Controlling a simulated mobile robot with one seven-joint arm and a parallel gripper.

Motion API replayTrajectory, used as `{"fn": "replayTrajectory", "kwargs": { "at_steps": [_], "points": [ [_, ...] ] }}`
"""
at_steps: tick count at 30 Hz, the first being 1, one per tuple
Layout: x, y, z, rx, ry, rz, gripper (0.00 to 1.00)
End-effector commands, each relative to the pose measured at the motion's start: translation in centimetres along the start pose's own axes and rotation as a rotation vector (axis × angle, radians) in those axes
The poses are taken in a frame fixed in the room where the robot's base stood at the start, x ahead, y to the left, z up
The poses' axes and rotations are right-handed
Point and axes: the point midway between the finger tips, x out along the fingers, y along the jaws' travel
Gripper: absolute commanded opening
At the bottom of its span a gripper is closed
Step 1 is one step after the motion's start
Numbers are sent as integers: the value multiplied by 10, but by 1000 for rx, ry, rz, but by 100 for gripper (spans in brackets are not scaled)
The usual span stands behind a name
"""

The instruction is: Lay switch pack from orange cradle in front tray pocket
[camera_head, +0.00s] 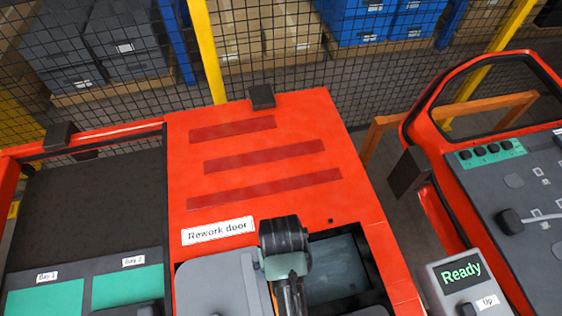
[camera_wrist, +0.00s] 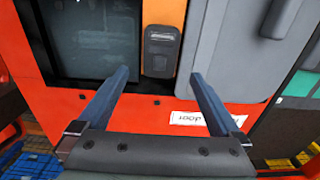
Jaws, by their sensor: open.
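The switch pack (camera_wrist: 161,52) is a small black block with a pale strip at its top. In the wrist view it lies on an orange strip, which looks like the orange cradle (camera_wrist: 166,10), between a dark glassy recess and a grey panel. My gripper (camera_wrist: 160,76) is open and empty, with one fingertip to each side of the pack's lower end and no visible contact. In the head view my wrist (camera_head: 284,240) hides the pack, and a thin orange edge (camera_head: 273,298) shows beside it. I cannot tell which area is the front tray pocket.
The red door (camera_head: 262,150) carries a "Rework door" label (camera_head: 218,230), a grey panel (camera_head: 215,285) and the dark recess (camera_head: 340,268). Teal areas marked Bay 1 (camera_head: 45,298) and Bay 2 (camera_head: 128,282) lie left.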

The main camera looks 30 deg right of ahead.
Motion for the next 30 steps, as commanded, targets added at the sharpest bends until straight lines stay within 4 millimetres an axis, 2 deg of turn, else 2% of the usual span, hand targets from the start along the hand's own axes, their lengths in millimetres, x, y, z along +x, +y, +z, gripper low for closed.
{"fn": "replayTrajectory", "kwargs": {
  "at_steps": [3, 9, 15, 23, 25, 30],
  "points": [
    [24, 1, 0, 2, -2, 0, 100],
    [53, 0, 0, 1, 0, 0, 100],
    [66, 0, -1, 1, 3, 0, 100],
    [67, 0, -1, 1, 4, 0, 100],
    [67, 0, -1, 1, 4, 0, 93],
    [67, 0, -1, 1, 4, 0, 62]
  ]
}}
